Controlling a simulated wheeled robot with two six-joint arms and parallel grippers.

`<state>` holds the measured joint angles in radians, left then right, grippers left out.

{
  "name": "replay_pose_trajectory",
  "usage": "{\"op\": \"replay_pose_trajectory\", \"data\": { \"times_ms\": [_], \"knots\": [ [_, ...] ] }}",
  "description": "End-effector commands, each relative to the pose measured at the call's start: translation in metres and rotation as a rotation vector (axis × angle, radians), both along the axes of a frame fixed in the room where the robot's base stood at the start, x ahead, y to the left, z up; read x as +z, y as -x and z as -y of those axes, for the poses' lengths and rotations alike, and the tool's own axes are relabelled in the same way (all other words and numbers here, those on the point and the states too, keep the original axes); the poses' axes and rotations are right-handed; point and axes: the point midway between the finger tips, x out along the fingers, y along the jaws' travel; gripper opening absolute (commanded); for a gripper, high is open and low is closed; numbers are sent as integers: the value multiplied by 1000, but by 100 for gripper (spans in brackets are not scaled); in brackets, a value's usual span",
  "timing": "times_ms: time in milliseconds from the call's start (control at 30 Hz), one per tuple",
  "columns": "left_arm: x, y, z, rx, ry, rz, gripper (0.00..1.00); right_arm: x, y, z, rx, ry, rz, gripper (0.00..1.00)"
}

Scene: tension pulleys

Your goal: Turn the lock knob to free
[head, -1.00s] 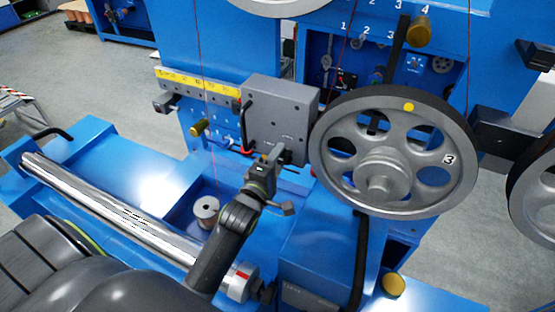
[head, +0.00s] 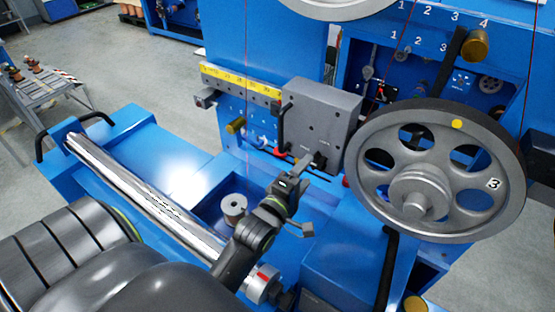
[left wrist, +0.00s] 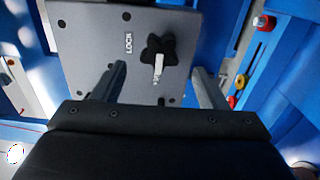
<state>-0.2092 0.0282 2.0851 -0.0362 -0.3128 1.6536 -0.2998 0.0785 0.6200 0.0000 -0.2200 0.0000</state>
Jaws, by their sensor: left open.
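The lock knob (left wrist: 157,52) is a black star-shaped knob with a pale pointer, on the face of a grey box (left wrist: 85,45) in the left wrist view. The word LOCK is printed left of it; the pointer is turned downward, away from that word. In the head view the grey box (head: 322,125) carries the dark knob (head: 320,161) low on its front. My left gripper (head: 303,168) is open just in front of the knob. In the left wrist view its two fingers (left wrist: 158,80) stand left and right of the knob, apart from it. My right gripper is not in view.
A large grey pulley wheel (head: 370,190) marked 3 stands right of the box. A yellow scale bar (head: 240,80) and a black handle (head: 284,122) are to its left. A shiny roller (head: 140,190) and a small spool (head: 233,207) lie nearer.

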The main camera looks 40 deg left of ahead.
Motion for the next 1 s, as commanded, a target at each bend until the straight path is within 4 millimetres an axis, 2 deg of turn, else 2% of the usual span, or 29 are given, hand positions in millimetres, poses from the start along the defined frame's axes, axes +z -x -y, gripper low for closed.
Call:
{"op": "replay_pose_trajectory", "data": {
  "times_ms": [100, 500, 700, 1000],
  "knots": [
    [-4, 27, 1, 2, 3, -2, 67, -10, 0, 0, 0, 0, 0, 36],
    [-4, 103, 6, 2, 2, -1, 67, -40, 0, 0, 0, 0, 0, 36],
    [-3, 126, 7, 2, 2, -1, 67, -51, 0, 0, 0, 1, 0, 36],
    [0, 133, 8, 0, 0, 0, 67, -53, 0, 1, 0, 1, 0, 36]
  ]
}}
